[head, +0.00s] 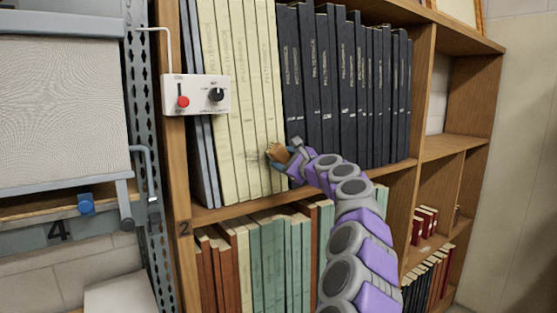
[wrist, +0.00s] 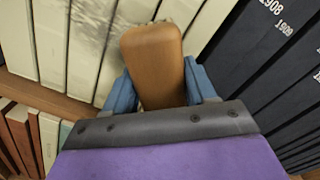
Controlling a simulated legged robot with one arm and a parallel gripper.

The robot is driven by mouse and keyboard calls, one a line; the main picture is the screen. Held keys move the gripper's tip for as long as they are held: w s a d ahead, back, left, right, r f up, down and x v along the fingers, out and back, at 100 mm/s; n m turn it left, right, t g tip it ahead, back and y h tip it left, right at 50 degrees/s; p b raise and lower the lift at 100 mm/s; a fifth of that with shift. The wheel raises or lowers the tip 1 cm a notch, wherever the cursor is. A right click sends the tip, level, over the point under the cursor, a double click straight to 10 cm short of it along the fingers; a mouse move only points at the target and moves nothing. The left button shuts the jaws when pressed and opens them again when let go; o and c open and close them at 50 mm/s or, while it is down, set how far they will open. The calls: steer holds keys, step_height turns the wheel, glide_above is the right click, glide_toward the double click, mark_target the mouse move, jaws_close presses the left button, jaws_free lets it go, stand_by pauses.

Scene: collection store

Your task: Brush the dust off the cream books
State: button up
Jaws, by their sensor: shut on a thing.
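The cream books (head: 237,90) stand upright in a row on the middle shelf, between grey books on the left and dark books on the right. A greyish patch shows low on their spines in the head view. My gripper (head: 281,155) is at the lower right of the cream books, by the dark books. It is shut on a wooden-handled brush (wrist: 152,60), whose handle fills the space between the blue fingers in the wrist view. Pale bristles show at its far end, against or close to the cream spines (wrist: 95,30); contact is hard to tell.
Dark books (head: 340,85) fill the shelf to the right. A white control box (head: 196,95) with a red knob sticks out at the shelf's left upright. Green and brown books (head: 270,255) stand on the shelf below. A grey panel unit (head: 60,100) stands at the left.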

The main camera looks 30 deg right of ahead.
steer(key=shift+s+d, duration=0.15)
steer(key=shift+d, duration=0.5)
steer(key=shift+c, duration=0.2)
steer(key=shift+s+d+r, duration=0.1)
steer(key=shift+c, duration=1.1)
steer(key=shift+s+d, duration=0.2)
steer(key=shift+s, duration=0.1)
steer(key=shift+c, duration=0.4)
steer(key=shift+a, duration=0.1)
steer(key=shift+w+a+f+b, duration=0.1)
steer(key=shift+a+f+b, duration=0.2)
steer(key=shift+b, duration=0.1)
steer(key=shift+w+a, duration=0.1)
steer(key=shift+a, duration=0.35)
steer(key=shift+a+r, duration=0.2)
steer(key=shift+a, duration=2.8)
steer(key=shift+a+f, duration=0.1)
steer(key=shift+a, duration=0.4)
